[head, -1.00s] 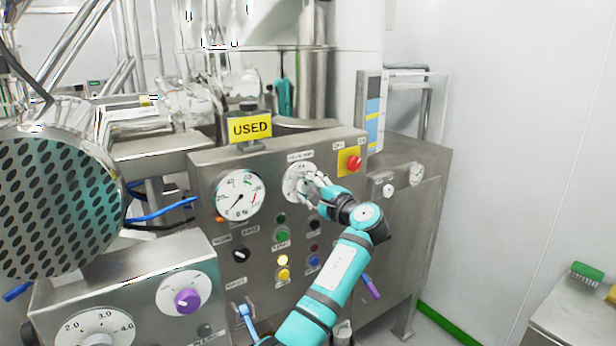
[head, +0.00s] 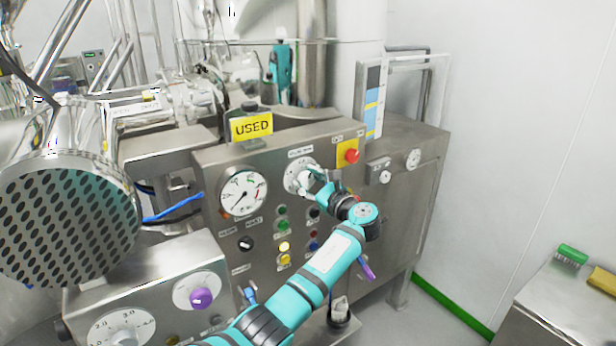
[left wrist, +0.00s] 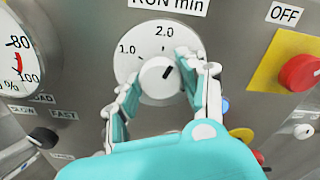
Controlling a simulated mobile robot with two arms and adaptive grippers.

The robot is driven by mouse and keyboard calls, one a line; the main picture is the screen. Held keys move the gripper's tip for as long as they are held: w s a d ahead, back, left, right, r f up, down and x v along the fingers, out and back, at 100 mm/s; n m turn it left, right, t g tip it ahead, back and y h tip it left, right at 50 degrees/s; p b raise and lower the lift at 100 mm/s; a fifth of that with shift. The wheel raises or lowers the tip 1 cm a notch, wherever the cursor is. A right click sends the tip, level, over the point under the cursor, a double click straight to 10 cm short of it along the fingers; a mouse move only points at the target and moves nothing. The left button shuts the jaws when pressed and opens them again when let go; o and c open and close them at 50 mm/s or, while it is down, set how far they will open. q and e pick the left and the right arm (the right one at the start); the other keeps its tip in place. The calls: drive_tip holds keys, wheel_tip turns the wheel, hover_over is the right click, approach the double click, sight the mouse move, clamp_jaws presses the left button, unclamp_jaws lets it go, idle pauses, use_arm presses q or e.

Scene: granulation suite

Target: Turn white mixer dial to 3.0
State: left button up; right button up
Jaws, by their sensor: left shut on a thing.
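The white dial (head: 298,177), labelled "RUN min", is on the steel control panel (head: 262,265), right of the round gauge. In the left wrist view its white plate (left wrist: 147,88) shows 1.0 and 2.0; a right-hand mark is hidden by a finger. Its white knob (left wrist: 158,76) has a black pointer line aimed up and right, clockwise of 2.0. My left gripper (head: 314,183) is at this dial, shut on the knob; in the left wrist view its fingers (left wrist: 158,92) stand on either side of it. My right gripper is not in view.
A red OFF button (head: 351,156) on a yellow plate sits right of the dial. The round gauge (head: 242,194) is to its left, several coloured buttons below. A purple knob (head: 201,298) and another numbered dial (head: 122,330) are on a nearer box.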

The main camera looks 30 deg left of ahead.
use_arm(q)
drive_tip(key=m, duration=0.4)
drive_tip(key=shift+f, duration=0.15)
drive_tip(key=shift+m, duration=1.6)
drive_tip(key=shift+f, duration=0.1)
drive_tip(key=o, duration=1.2)
